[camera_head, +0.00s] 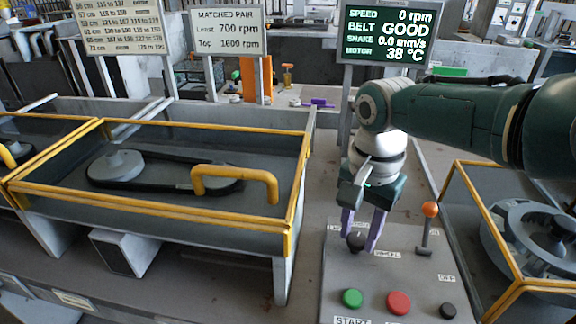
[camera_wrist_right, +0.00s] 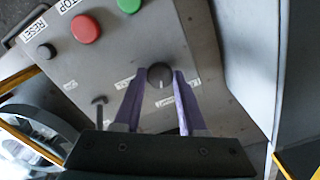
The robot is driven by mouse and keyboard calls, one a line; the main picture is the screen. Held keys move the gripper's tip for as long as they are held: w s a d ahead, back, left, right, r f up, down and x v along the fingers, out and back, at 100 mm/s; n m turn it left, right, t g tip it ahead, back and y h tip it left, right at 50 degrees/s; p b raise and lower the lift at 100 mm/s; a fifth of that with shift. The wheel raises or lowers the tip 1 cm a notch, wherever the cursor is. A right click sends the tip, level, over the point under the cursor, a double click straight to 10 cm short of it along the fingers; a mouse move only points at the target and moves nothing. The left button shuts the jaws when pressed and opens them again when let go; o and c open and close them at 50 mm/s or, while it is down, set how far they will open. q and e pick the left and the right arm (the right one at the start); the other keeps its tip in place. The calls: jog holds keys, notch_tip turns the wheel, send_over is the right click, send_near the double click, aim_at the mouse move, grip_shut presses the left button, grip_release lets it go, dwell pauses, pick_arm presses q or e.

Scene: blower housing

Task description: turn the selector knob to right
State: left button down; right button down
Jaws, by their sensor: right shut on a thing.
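The selector knob (camera_head: 356,243) is a small dark round knob on the sloped grey control panel (camera_head: 343,277). My right gripper (camera_head: 359,238) points down at it, with its purple fingers shut on the knob's two sides. The wrist view shows the knob (camera_wrist_right: 159,75) between the tips of the right gripper (camera_wrist_right: 160,78). A pale pointer line on the knob faces down in that picture, towards the gripper's body. Small white labels lie near the knob, too blurred or covered to read fully. My left gripper is not in view.
Below the knob are a green button (camera_head: 352,298), a red button (camera_head: 398,302) and a black button (camera_head: 447,310). An orange-tipped lever (camera_head: 429,210) stands close right of the gripper. Yellow-framed guards (camera_head: 290,225) flank the panel. A display (camera_head: 388,35) reads 0 rpm, belt GOOD.

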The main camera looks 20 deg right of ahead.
aim_at(358, 238)
jog(key=shift+c, duration=2.3)
grip_release()
notch_tip(358, 238, up, 10)
jog(key=p, duration=0.4)
jog(key=shift+p, duration=0.3)
